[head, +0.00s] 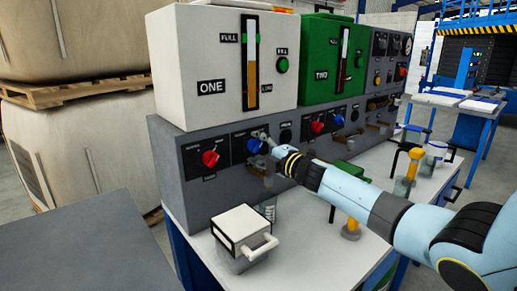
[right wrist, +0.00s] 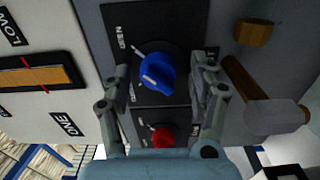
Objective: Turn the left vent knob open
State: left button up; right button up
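A blue knob (head: 254,145) sits on a dark plate on the grey panel, below the white box marked ONE. A red knob (head: 210,158) is to its left. Their labels are too small to read surely. My right gripper (head: 266,140) is at the blue knob. In the right wrist view, its two fingers stand apart on either side of the blue knob (right wrist: 158,72), with a gap visible on each side. The red knob (right wrist: 162,137) shows lower down between the fingers. My left gripper is not in view.
A green box (head: 320,90) marked TWO stands right of the white box (head: 190,60), above another red knob (head: 317,127) and blue knob (head: 339,120). A white lidded container (head: 243,229) with a handle is on the bench below. A brown knob (right wrist: 254,32) shows beside the gripper.

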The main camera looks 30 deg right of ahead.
jog(key=s, duration=1.2)
jog(key=shift+d, duration=0.45)
